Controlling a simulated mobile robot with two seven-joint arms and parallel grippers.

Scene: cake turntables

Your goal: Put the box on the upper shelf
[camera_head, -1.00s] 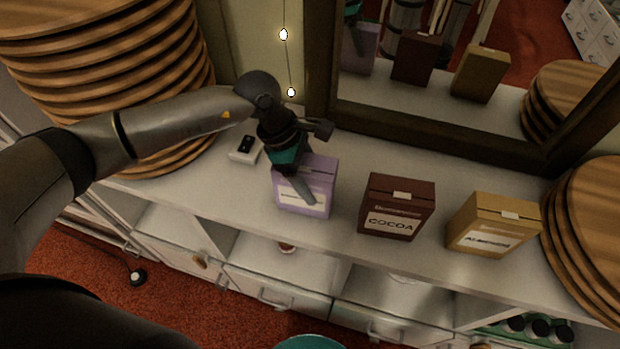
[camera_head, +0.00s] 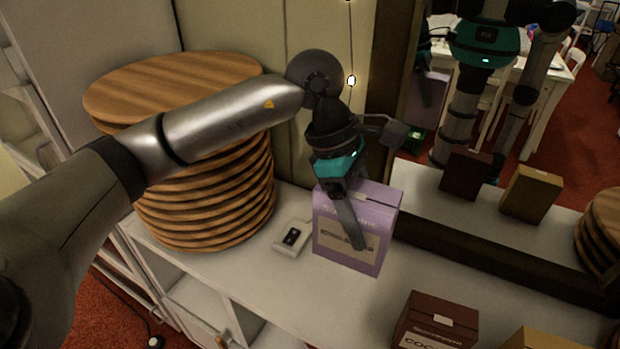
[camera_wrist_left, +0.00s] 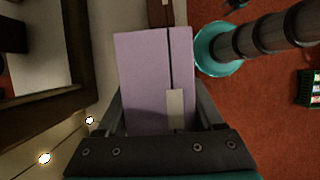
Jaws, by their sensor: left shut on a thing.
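A purple box (camera_head: 378,222) with a pale label is held upright by my left gripper (camera_head: 352,222), which is shut on it. In the head view one finger lies across the label side; the other is hidden behind the box. The box appears raised above the white counter (camera_head: 262,290), in front of the mirror. In the left wrist view the purple box (camera_wrist_left: 142,75) sits between both fingers (camera_wrist_left: 160,112), with a dark seam and a pale tab on top. My right gripper is not directly in view. No upper shelf can be made out clearly.
A tall stack of round wooden boards (camera_head: 175,85) stands left of the box. A small white device (camera_head: 288,240) lies beside it. A dark red cocoa box (camera_head: 437,316) and a tan box (camera_head: 540,340) stand to the right. The dark-framed mirror (camera_head: 470,235) is behind.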

